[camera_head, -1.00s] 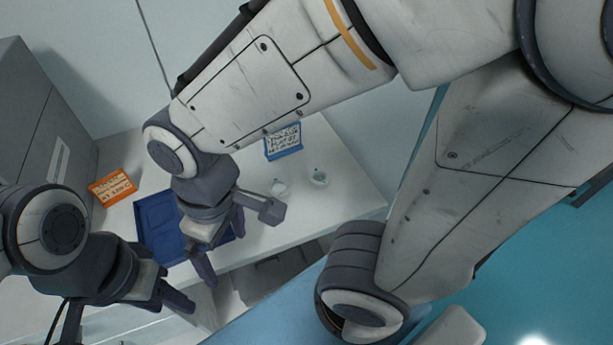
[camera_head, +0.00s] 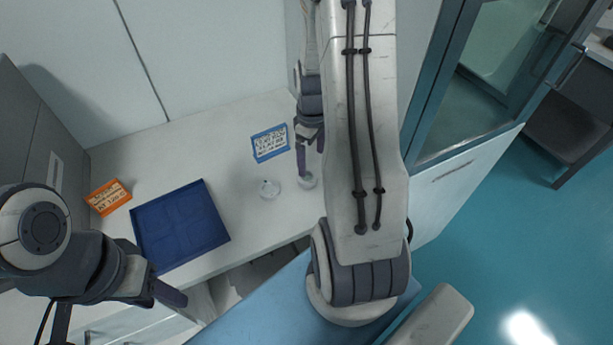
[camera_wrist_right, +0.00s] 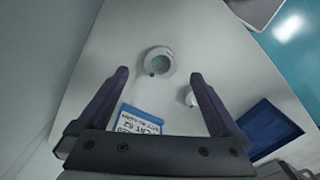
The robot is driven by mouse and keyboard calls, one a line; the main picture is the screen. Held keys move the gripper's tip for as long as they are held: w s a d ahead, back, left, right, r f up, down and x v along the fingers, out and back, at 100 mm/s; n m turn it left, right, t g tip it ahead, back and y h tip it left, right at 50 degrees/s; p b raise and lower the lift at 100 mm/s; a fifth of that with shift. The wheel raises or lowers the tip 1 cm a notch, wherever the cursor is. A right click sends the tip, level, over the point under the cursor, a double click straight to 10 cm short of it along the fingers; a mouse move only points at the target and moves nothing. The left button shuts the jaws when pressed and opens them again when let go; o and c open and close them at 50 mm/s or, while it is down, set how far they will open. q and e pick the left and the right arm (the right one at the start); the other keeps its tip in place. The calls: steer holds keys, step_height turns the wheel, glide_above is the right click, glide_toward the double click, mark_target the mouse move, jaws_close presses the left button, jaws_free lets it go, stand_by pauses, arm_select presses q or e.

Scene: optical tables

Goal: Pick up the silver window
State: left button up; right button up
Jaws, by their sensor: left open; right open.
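Two small round pale pieces lie on the white table; I cannot tell for sure which is the silver window. One round piece (camera_head: 307,181) is under my right gripper (camera_head: 311,158). In the right wrist view this piece (camera_wrist_right: 160,54) is a pale ring with a grey-green centre, just ahead of and between the fingertips (camera_wrist_right: 160,75). The right gripper is open and empty. The other round piece (camera_head: 269,188) lies to the left, and shows beside the right finger in the wrist view (camera_wrist_right: 191,99). My left gripper (camera_head: 168,293) is open at the lower left, away from both.
A blue tray (camera_head: 181,226) and an orange sign (camera_head: 108,197) are at the left on the table (camera_head: 240,214). A grey cabinet (camera_head: 38,140) borders the far left. A teal-framed glass enclosure (camera_head: 431,90) stands at the right.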

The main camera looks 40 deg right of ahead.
mark_target(307, 176)
steer(key=shift+w+a+f+p, duration=0.15)
steer(key=shift+f+p, duration=0.1)
steer(key=shift+f, duration=1)
steer(key=shift+w+a+f+p, duration=0.1)
steer(key=shift+w+f+p, duration=0.1)
steer(key=shift+f, duration=1)
steer(key=shift+w+a+f+p, duration=0.15)
steer(key=shift+f+p, duration=0.1)
steer(key=shift+f, duration=1)
steer(key=shift+d+r, duration=0.1)
steer(key=c, duration=1.5)
